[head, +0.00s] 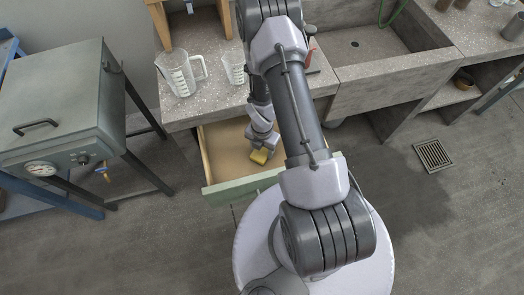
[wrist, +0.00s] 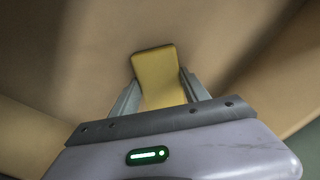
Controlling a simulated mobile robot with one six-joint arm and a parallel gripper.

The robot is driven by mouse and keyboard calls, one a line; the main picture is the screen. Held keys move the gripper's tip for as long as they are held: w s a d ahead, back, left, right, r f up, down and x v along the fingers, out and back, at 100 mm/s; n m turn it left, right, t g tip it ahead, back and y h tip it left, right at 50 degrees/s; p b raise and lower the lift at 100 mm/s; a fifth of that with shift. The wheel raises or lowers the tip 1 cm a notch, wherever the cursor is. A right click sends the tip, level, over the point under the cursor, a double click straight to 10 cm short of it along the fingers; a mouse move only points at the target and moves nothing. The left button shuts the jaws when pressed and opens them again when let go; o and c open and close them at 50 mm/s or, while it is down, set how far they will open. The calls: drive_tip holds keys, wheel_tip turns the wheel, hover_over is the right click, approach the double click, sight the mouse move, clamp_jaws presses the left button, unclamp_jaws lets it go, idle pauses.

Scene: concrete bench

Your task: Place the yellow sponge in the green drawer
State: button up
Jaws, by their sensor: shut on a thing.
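The yellow sponge (head: 259,157) is between the fingers of my gripper (head: 262,149) in the head view. In the wrist view the sponge (wrist: 156,72) stands up between the two grey fingers of my gripper (wrist: 159,92), which are shut on it. The green drawer (head: 240,187) is pulled open below the bench, with a green front and a tan wooden inside. The gripper and sponge are over the drawer's inside. I cannot tell whether the sponge touches the drawer bottom. My arm hides the drawer's right part.
Two clear measuring jugs, a larger one (head: 180,75) and a smaller one (head: 234,67), stand on the concrete bench (head: 212,104) above the drawer. A grey metal cabinet (head: 62,100) stands at the left. A concrete sink (head: 365,45) is at the right.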

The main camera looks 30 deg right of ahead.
sight(262, 150)
drive_tip(key=shift+f, duration=0.1)
drive_tip(key=o, duration=1.4)
drive_tip(key=shift+o, duration=0.2)
wheel_tip(262, 150, up, 12)
drive_tip(key=p, duration=1.2)
drive_tip(key=shift+r, duration=0.2)
